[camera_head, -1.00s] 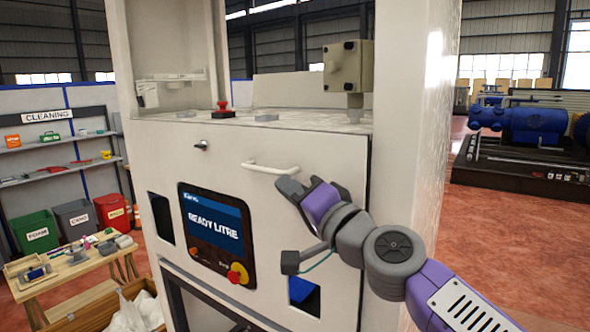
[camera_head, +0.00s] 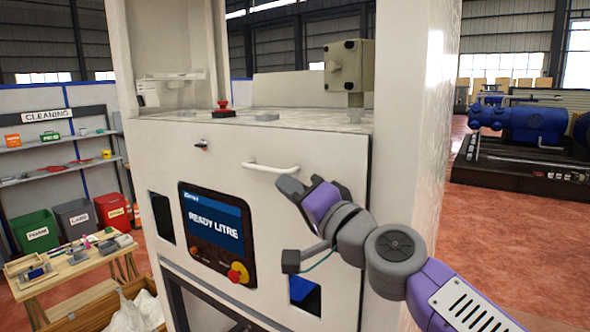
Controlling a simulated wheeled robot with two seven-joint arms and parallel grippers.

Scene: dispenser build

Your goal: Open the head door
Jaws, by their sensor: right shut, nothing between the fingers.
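The dispenser's white front panel (camera_head: 285,205) appears closed, with a white bar handle (camera_head: 268,167) near its upper middle. A small dark latch or lock (camera_head: 201,146) sits to the left of the handle. I take this panel to be the head door, but no label on it says so. My right gripper (camera_head: 285,188) is shut and empty, in front of the panel just below the handle's right end. I cannot tell whether it touches the handle or the panel. My left gripper is not in view.
A screen reading "READY LITRE" (camera_head: 215,222) and a red-yellow knob (camera_head: 238,273) are on the panel. A red button (camera_head: 223,107) and a beige box (camera_head: 347,68) are above it. A wooden table (camera_head: 70,268) stands at left. A white column (camera_head: 415,130) rises on the right.

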